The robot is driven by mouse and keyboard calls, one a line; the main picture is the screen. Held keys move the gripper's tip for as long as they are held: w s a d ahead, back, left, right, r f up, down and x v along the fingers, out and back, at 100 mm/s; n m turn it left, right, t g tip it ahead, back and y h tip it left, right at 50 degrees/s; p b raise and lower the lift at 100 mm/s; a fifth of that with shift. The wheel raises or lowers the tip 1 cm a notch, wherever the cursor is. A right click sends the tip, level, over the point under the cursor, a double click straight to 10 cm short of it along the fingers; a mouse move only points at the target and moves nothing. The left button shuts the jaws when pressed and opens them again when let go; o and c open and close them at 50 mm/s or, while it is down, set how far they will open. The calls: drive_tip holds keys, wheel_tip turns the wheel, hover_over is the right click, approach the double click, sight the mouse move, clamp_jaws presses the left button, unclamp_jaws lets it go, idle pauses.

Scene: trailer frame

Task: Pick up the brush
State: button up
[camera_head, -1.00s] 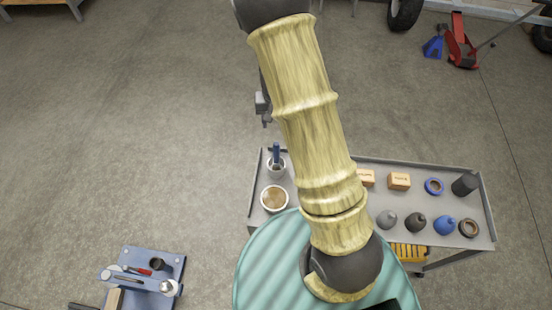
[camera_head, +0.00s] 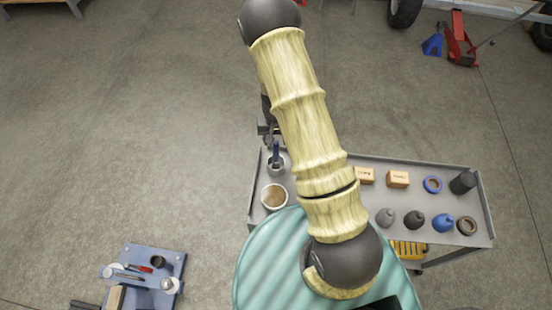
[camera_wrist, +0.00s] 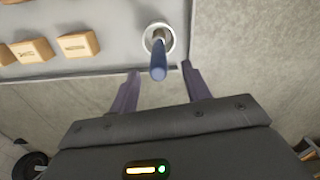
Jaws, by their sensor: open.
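In the head view my gripper (camera_head: 272,138) is partly hidden behind my arm, close to the cup's back side.
A bowl of brown contents (camera_head: 274,197) stands in front of the cup.

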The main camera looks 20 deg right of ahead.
sight(276, 150)
drive_tip(key=shift+f, duration=1)
drive_tip(key=shift+d+f+p, duration=0.1)
drive_tip(key=shift+f+p, duration=0.7)
drive_tip(key=shift+f, duration=1.8)
drive_tip(key=shift+w, duration=0.1)
clamp_jaws()
drive_tip(key=shift+r, duration=0.1)
